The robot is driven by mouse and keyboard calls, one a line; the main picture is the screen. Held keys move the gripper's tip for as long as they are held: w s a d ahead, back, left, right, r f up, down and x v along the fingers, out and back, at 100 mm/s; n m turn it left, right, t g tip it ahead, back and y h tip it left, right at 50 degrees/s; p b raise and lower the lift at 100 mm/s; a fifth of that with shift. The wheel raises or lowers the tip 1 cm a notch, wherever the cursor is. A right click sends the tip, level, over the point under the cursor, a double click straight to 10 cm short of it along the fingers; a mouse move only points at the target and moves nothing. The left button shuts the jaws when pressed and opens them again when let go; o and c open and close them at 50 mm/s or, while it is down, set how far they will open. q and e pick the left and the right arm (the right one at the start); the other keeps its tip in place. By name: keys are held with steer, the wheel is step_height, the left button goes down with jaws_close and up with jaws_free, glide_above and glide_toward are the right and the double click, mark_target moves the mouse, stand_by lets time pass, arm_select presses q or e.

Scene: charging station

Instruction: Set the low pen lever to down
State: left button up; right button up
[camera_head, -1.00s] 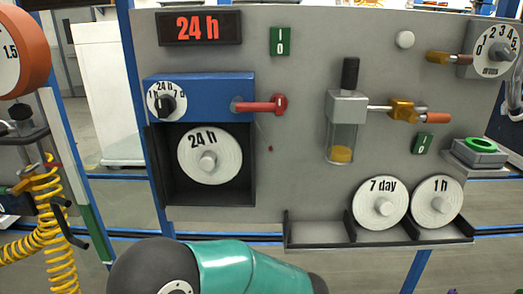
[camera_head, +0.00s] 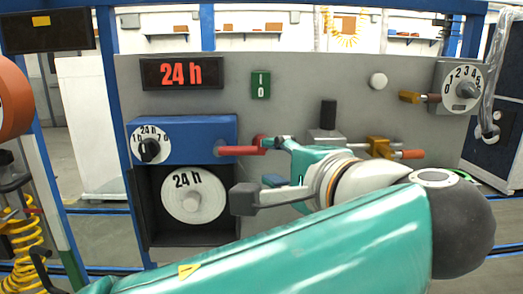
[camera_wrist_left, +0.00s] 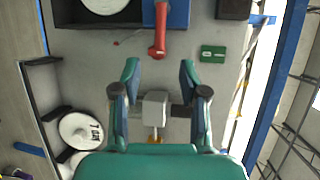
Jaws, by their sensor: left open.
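A red lever (camera_head: 240,150) sticks out to the right, about level, from the blue box (camera_head: 180,136) on the grey panel. It also shows in the wrist view (camera_wrist_left: 158,32), its thick end between and just beyond my fingertips. I cannot tell whether it is the low pen lever; no label shows. My left gripper (camera_head: 258,172) is open beside the lever's right end, with one finger near that end in the head view. In the wrist view its two fingers (camera_wrist_left: 159,70) stand apart with nothing held. My right gripper is not in view.
A sight glass (camera_wrist_left: 155,103) is behind my gripper, with a brass fitting (camera_head: 379,147) and orange handle (camera_head: 408,154) beside it. A dial (camera_head: 463,88) with a brass lever (camera_head: 409,97) is upper right. A green switch (camera_head: 260,85) sits above. A chart disc (camera_head: 193,193) is below the box.

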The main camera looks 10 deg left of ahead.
mark_target(246, 153)
arm_select(q)
steer(key=p+x, duration=0.2)
steer(key=x, duration=1)
steer(key=shift+w+a, duration=0.2)
jaws_close()
steer(key=shift+f, duration=0.1)
